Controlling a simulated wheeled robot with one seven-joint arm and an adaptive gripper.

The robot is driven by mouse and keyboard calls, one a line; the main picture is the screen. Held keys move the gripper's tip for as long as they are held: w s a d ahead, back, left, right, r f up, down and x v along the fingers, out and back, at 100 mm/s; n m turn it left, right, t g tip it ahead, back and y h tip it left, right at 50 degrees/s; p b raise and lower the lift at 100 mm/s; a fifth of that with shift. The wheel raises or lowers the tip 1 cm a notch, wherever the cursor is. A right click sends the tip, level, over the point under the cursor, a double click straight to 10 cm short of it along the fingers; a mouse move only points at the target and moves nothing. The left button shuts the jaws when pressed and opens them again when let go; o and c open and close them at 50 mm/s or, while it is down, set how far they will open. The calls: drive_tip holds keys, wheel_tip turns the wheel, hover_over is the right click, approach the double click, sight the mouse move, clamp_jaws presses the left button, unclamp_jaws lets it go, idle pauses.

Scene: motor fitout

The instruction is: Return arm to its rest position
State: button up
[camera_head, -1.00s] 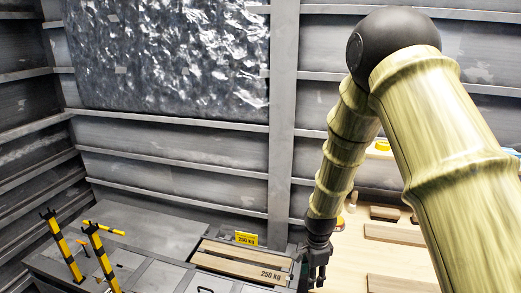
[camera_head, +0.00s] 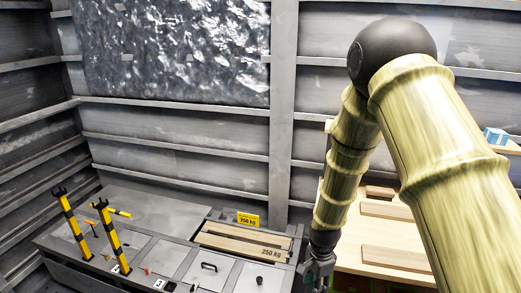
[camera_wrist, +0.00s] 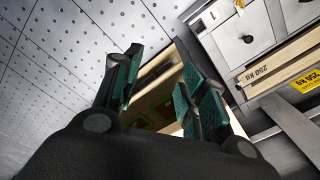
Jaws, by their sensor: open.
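My arm, with bamboo-like links and a black elbow, reaches down on the right of the head view. My gripper (camera_head: 318,272) hangs at its lower end, partly cut off by the frame's bottom edge. It is beside the right end of the grey workbench (camera_head: 150,200). In the wrist view my gripper (camera_wrist: 160,85) shows two green-padded fingers spread apart with nothing held between them. Beyond the fingers a wooden piece of furniture (camera_wrist: 155,97) and the perforated floor (camera_wrist: 60,70) show.
Yellow-black posts (camera_head: 70,222) stand on the bench at left. Wooden slats (camera_head: 240,242) and a yellow "250 kg" sign (camera_head: 248,220) are at its right end. A wooden table (camera_head: 355,235) with boards (camera_head: 395,258) lies behind my arm. A blue item (camera_head: 495,136) sits on a shelf at right.

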drive_tip(key=s+d+f+n+b, duration=0.2)
drive_tip(key=s+f+n+b, duration=0.3)
drive_tip(key=s+f+b, duration=0.85)
drive_tip(key=s+d+f+n+b, duration=0.3)
drive_tip(key=s+f+b, duration=0.55)
drive_tip(key=f, duration=1.05)
drive_tip(key=s+d+f+n+b, duration=0.1)
drive_tip(key=s+f+n+b, duration=0.6)
drive_tip(key=s+f, duration=0.75)
wheel_tip(320, 180, up, 18)
drive_tip(key=w+m+p, duration=0.1)
drive_tip(key=p, duration=1.7)
drive_tip(key=shift+w+a, duration=0.25)
drive_tip(key=shift+w, duration=0.05)
